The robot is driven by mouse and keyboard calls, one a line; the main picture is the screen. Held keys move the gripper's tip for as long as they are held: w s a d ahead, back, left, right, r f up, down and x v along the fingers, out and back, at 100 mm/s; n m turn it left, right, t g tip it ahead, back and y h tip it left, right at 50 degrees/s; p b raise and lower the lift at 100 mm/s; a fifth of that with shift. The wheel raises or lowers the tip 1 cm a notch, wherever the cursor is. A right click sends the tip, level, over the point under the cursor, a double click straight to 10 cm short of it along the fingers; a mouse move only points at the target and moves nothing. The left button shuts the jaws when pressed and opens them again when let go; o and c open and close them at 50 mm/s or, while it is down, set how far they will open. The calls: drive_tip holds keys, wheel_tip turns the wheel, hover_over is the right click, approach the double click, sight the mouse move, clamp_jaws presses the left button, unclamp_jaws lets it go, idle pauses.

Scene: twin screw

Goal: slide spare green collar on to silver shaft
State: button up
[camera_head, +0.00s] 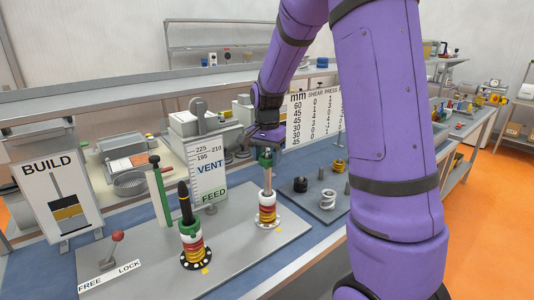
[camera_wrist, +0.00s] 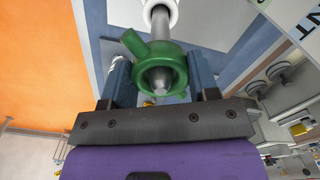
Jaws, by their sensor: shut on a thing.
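My gripper (camera_head: 266,142) is shut on the green collar (camera_head: 265,157) at the top of the silver shaft (camera_head: 268,182). In the wrist view the green collar (camera_wrist: 137,44), with a stub on its side, sits between my two blue-grey fingers. The silver shaft (camera_wrist: 160,24) runs away behind it, and a pointed metal tip shows inside its bore. The collar appears to be around the shaft's upper end.
A dark-tipped shaft (camera_head: 185,205) with green, red and yellow rings stands to the left. A green post (camera_head: 160,190), the VENT/FEED sign (camera_head: 207,172) and a red-knobbed lever (camera_head: 117,237) stand near it.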

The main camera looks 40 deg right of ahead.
sight(267, 153)
drive_tip(key=shift+f, duration=1.45)
drive_tip(key=o, duration=1.1)
wheel_tip(267, 153, up, 10)
drive_tip(key=shift+f, duration=0.25)
drive_tip(key=shift+r, duration=0.65)
